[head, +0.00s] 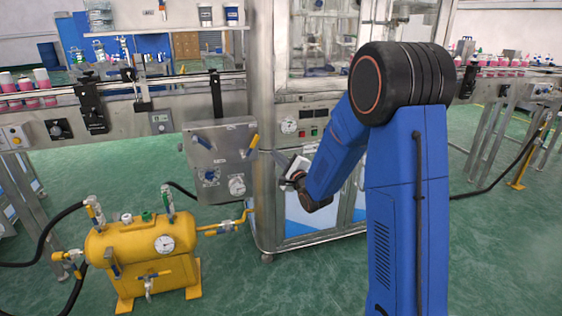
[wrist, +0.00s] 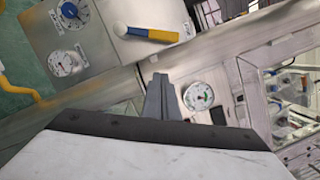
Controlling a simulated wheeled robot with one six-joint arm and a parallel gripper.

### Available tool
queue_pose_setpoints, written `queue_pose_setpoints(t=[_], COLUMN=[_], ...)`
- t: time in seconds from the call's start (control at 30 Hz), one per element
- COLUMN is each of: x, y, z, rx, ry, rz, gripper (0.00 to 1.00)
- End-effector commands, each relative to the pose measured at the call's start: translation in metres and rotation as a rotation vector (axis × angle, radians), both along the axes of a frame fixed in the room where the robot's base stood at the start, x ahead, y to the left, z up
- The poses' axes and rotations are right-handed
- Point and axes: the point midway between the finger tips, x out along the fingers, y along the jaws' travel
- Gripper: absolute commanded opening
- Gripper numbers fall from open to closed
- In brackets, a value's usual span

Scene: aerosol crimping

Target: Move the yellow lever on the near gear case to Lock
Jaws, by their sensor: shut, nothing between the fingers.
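In the head view my gripper (head: 279,157) is just right of the lever. I cannot read any Lock marking.
A gauge (wrist: 198,96) on the machine cabinet is right of my fingers. A yellow tank (head: 140,250) stands on the floor at lower left.

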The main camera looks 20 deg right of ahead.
Motion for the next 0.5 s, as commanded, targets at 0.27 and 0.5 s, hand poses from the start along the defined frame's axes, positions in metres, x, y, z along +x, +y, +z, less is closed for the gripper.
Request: queue_pose_setpoints(t=[0.27, 0.5], x=[0.042, 0.04], y=[0.014, 0.039], z=[0.009, 0.022], rx=[-0.001, 0.0], ry=[-0.003, 0.0], rz=[0.002, 0.002], gripper=[0.0, 0.0])
